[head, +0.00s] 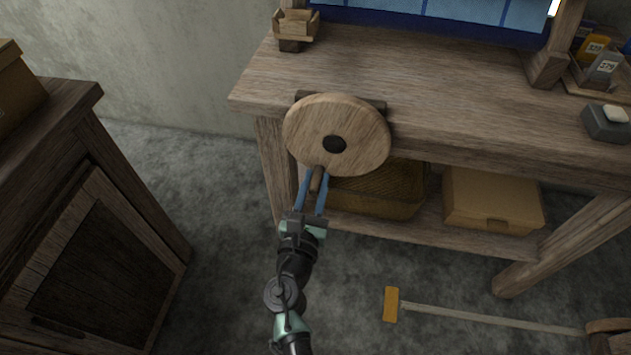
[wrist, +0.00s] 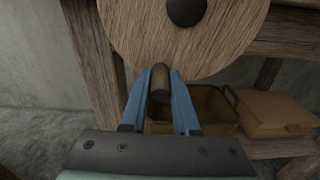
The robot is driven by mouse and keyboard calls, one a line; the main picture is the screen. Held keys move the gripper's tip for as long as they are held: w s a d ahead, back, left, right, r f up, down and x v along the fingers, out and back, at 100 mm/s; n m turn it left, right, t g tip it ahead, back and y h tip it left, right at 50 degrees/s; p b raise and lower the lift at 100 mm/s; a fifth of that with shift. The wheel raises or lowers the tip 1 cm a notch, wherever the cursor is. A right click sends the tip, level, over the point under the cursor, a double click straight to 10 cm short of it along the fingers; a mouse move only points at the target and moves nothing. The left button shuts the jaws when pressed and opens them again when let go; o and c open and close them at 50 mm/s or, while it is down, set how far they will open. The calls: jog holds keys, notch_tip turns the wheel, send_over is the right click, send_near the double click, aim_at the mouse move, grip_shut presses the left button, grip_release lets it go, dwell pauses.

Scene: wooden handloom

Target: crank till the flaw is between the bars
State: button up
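A round wooden crank wheel (head: 352,117) with a dark hub is mounted at the front left of the loom's wooden table. Its short peg handle (head: 317,179) is at the bottom of the wheel, and it also shows in the wrist view (wrist: 160,83). My gripper (head: 315,180) has its two blue fingers (wrist: 161,78) on either side of the peg, and they look closed on it. No flaw shows in the visible strip, and I cannot make out the bars.
A small wooden box (head: 296,24) stands at the table's back left corner. A basket (head: 375,192) and a lidded box (head: 492,200) sit on the shelf below. A cabinet (head: 110,220) is at left. A long-handled tool (head: 391,304) lies on the floor at right.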

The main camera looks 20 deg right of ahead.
grip_shut()
dwell(1.1)
